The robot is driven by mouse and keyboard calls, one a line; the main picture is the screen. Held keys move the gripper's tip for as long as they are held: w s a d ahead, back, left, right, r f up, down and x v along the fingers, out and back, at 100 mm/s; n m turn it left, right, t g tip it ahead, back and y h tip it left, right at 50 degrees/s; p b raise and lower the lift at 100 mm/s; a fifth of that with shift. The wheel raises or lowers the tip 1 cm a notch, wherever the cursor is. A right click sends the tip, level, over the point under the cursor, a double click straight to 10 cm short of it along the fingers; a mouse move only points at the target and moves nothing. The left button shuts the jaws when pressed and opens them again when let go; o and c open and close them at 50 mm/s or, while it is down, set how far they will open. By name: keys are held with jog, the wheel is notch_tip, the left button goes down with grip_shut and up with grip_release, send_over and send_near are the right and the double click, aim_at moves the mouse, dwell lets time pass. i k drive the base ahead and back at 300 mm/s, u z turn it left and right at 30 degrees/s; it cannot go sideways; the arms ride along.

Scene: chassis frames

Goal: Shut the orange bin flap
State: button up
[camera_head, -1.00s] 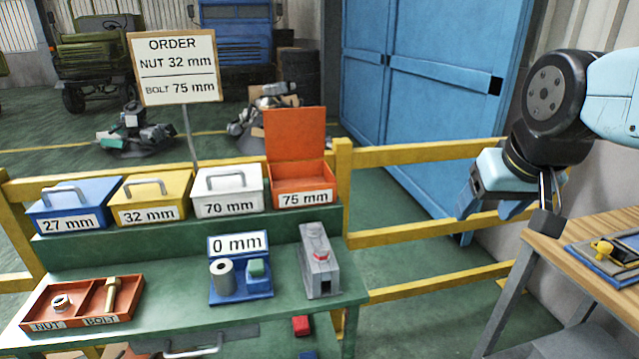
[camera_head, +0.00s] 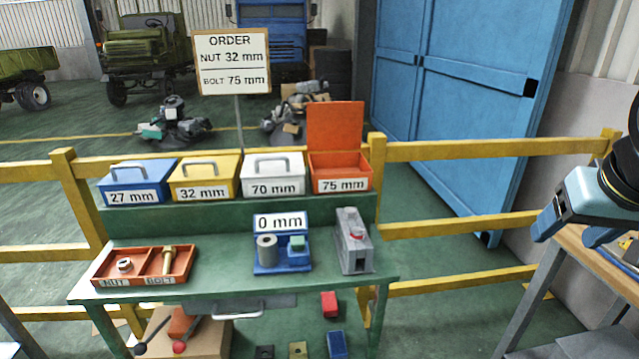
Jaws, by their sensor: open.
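The orange bin (camera_head: 341,185), labelled 75 mm, stands at the right end of the raised shelf at the back of the green bench. Its orange flap (camera_head: 335,128) is open and stands upright at the bin's rear edge. My gripper (camera_head: 568,228) is at the right edge of the view, far to the right of the bin and apart from it. Its jaws are open, and I see nothing between them. Part of my arm is cut off by the picture edge.
Blue (camera_head: 138,182), yellow (camera_head: 205,179) and white (camera_head: 273,176) bins with closed lids stand left of the orange bin. A grey device (camera_head: 354,242), a 0 mm gauge (camera_head: 282,250) and a nut-and-bolt tray (camera_head: 146,266) are on the bench. A yellow railing (camera_head: 450,149) runs behind.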

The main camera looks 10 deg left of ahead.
aim_at(331, 125)
jog(key=u, duration=0.1)
jog(key=k, duration=0.35)
jog(key=u, duration=0.55)
jog(key=i, duration=1)
jog(key=z, duration=0.25)
jog(key=k, duration=0.85)
jog(key=u, duration=0.3)
jog(key=i, duration=0.6)
jog(key=u, duration=0.05)
